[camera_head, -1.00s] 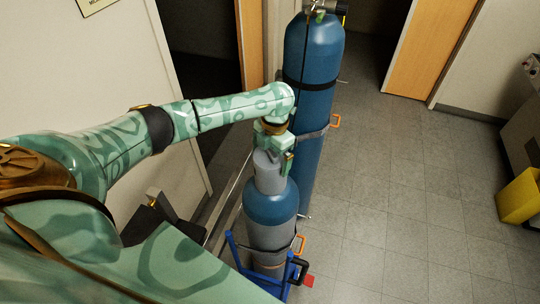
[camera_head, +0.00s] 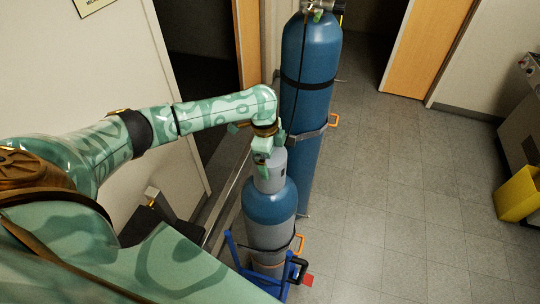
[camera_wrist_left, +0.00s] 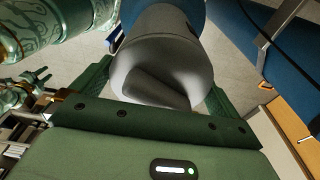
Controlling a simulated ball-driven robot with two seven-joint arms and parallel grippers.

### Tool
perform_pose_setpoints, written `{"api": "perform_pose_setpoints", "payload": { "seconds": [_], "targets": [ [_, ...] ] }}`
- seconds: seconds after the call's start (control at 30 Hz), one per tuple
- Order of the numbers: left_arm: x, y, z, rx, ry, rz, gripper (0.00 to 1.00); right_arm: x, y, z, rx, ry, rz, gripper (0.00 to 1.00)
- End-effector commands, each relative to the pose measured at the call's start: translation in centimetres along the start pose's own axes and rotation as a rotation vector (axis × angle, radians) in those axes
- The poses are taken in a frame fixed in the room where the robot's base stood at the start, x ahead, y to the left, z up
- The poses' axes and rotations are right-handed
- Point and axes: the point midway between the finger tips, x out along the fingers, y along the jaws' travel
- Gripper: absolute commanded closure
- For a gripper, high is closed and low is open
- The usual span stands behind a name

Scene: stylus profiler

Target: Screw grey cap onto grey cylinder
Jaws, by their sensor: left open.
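The grey cap (camera_head: 270,172) sits upright on top of the grey cylinder (camera_head: 268,236), which has a blue shoulder and a grey body. My left gripper (camera_head: 266,160) is at the top of the cap, pointing down. In the left wrist view the cap (camera_wrist_left: 158,58) lies between the two spread green fingers of the gripper (camera_wrist_left: 155,92), with a dark opening in its side. The fingers stand apart from the cap's sides. Whether the cap's thread is engaged cannot be seen. My right gripper does not show in the head view.
The grey cylinder stands in a blue cart (camera_head: 290,277) with a strap around it. A taller blue cylinder (camera_head: 311,75) stands close behind it. A yellow bin (camera_head: 518,194) is at the far right. The tiled floor (camera_head: 400,200) between is clear.

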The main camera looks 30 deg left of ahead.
Motion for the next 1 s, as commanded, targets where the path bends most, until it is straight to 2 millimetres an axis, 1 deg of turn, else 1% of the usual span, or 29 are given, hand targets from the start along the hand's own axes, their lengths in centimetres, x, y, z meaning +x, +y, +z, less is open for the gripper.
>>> {"api": "perform_pose_setpoints", "payload": {
  "seconds": [0.03, 0.3, 0.53, 0.6, 0.87, 1.0],
  "targets": [
    [0.31, 0.24, 0.09, -0.088, -0.004, -0.006, 0.00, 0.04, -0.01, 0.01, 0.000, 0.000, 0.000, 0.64],
    [0.32, 0.07, 0.09, -0.614, -0.006, -0.071, 0.00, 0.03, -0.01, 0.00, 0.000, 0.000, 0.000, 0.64],
    [0.21, -0.12, 0.16, -1.012, -0.008, -0.123, 0.00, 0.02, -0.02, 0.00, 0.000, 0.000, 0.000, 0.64],
    [0.18, -0.17, 0.19, -1.056, -0.007, -0.129, 0.00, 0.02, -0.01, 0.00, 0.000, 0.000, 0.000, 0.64],
    [0.10, -0.21, 0.17, -1.055, -0.006, -0.129, 0.00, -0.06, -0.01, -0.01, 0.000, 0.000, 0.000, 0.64],
    [-0.03, -0.24, 0.15, -1.054, -0.006, -0.129, 0.00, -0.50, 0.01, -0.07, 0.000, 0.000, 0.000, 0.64]
  ]
}}
